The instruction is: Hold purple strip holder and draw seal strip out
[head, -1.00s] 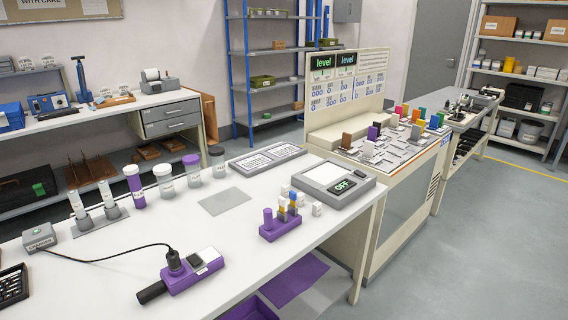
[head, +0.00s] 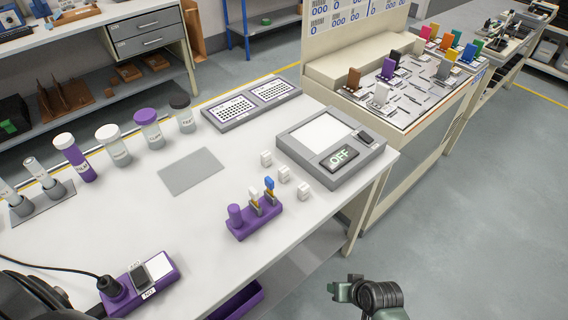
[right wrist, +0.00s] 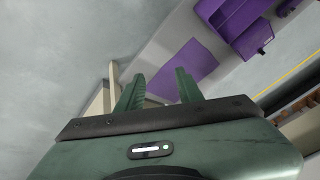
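The purple strip holder (head: 262,221) stands on the white bench in the head view. It is a block with a purple knob at its left end. Two slim strips stand upright in it, one white-topped (head: 254,197) and one blue-topped (head: 269,186). My right gripper (head: 334,288) is low at the bottom of the head view, off the bench's front edge and apart from the holder. Its two green fingers are spread and empty in the right wrist view (right wrist: 158,88). Dark parts of my left arm show at the bottom left; its fingers do not show.
Capped jars (head: 148,131) stand farther back. A purple handheld device (head: 140,286) with a cable lies at the front left. A purple bin (head: 236,300) sits below the bench.

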